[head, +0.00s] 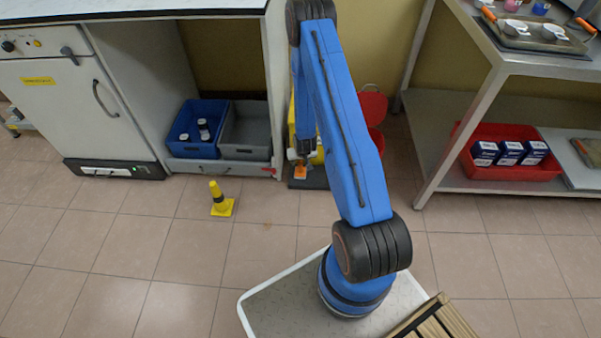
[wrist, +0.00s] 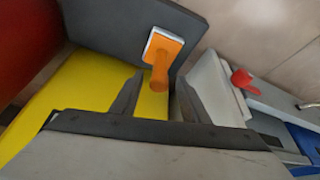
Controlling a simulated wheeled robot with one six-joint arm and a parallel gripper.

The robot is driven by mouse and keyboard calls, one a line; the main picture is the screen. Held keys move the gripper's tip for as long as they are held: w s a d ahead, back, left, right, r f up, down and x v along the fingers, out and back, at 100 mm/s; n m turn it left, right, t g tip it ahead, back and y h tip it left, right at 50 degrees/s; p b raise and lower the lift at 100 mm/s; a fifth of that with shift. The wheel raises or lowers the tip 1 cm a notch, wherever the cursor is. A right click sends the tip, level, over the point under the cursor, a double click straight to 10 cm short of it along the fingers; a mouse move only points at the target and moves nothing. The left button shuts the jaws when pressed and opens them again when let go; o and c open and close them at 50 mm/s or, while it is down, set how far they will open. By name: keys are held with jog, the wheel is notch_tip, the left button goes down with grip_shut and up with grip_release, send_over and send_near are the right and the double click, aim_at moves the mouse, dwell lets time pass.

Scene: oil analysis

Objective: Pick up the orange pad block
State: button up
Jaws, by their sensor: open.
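The orange pad block (wrist: 166,48) has an orange top with a pale edge and an orange handle or knob towards my gripper. In the wrist view it sits on a dark grey board or mat, just beyond my fingertips. In the head view the orange pad block (head: 300,172) is a small orange patch near the floor, just below my gripper (head: 303,158). My gripper (wrist: 157,90) is open, its two dark fingers apart, with the block's handle between and slightly ahead of the tips. Nothing is held.
A yellow surface (wrist: 88,85) lies left of the fingers, and a red object (wrist: 28,40) is at far left. A grey bin (head: 246,130) and a blue bin (head: 200,127) stand left of my gripper. A yellow post (head: 218,199) stands on open floor.

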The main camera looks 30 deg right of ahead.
aim_at(300, 165)
jog(key=x, duration=0.4)
jog(key=shift+s+f, duration=0.15)
jog(key=shift+f, duration=0.35)
grip_shut()
jog(key=shift+r, duration=0.1)
notch_tip(300, 165, up, 10)
dwell(0.3)
